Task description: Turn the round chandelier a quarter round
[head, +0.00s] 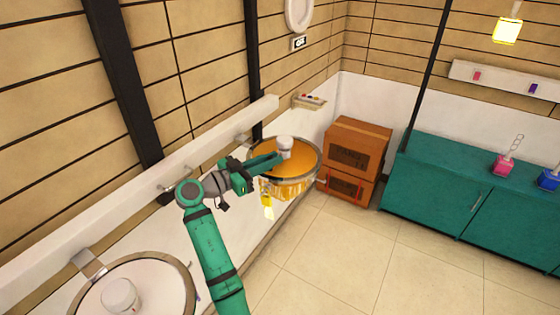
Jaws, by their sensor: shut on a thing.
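The fingers hide part of the orange top, and the exact contact is too small to see.
A second round fixture (150,268) with a white knob is at the lower left. A white rail (150,185) runs along the left wall. Stacked brown boxes (357,147) stand just right of the chandelier, beside teal cabinets (440,195). The tiled floor (370,255) is clear.

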